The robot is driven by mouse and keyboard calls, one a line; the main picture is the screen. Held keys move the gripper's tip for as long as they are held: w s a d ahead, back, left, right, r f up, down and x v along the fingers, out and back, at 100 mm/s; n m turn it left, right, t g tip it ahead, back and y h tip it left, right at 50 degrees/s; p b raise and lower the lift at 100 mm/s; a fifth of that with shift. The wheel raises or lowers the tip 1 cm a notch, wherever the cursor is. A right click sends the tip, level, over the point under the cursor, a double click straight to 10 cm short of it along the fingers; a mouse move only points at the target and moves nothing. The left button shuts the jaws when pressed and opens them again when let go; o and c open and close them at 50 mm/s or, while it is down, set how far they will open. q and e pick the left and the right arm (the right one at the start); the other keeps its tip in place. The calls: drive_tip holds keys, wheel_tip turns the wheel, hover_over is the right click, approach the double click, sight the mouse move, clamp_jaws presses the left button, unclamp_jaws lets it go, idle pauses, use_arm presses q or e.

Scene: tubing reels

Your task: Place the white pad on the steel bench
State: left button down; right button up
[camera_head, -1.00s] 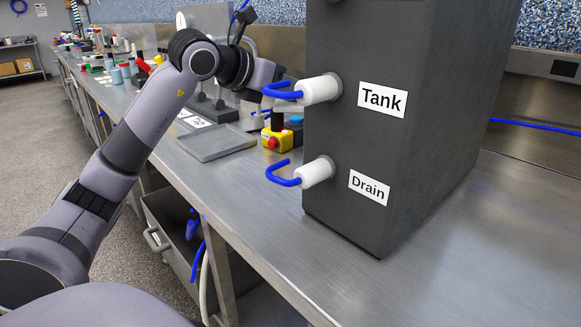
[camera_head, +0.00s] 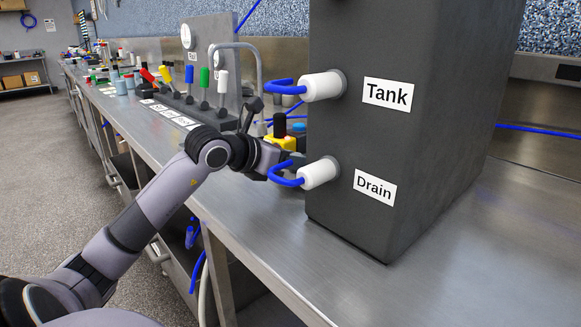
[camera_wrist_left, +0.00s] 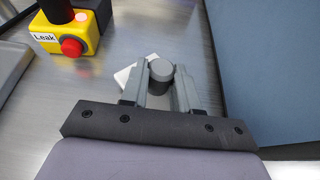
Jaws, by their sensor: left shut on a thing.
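The white pad (camera_wrist_left: 124,75) shows in the left wrist view as a pale patch low over or on the steel bench (camera_wrist_left: 125,50); I cannot tell which. A dark grey round knob (camera_wrist_left: 161,72) stands in front of it, and the fingers hide much of the pad. My left gripper (camera_wrist_left: 160,80) is shut on this knob, one finger on each side. In the head view the left gripper (camera_head: 277,160) is low at the bench, beside the Drain fitting and partly hidden; the pad does not show there. The bench (camera_head: 255,225) has bare steel in front. My right gripper is not in view.
The large dark tank box (camera_head: 340,130) stands close to the gripper's right, with white fittings and blue tube ends, Tank (camera_head: 322,86) and Drain (camera_head: 318,174). The yellow Leak button box (camera_wrist_left: 88,30) is just beyond. A panel of coloured levers (camera_head: 210,65) stands farther back.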

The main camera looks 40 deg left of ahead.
use_arm(q)
drive_tip(key=shift+f, duration=0.7)
drive_tip(key=shift+f, duration=0.1)
drive_tip(key=c, duration=0.8)
unclamp_jaws()
drive_tip(key=shift+c, duration=0.2)
drive_tip(key=shift+s+r, duration=0.15)
drive_tip(key=shift+r, duration=0.05)
drive_tip(key=b+v, duration=0.1)
drive_tip(key=v, duration=1)
drive_tip(key=shift+s+r+b, duration=0.1)
drive_tip(key=shift+s+b, duration=0.2)
drive_tip(key=shift+s, duration=0.1)
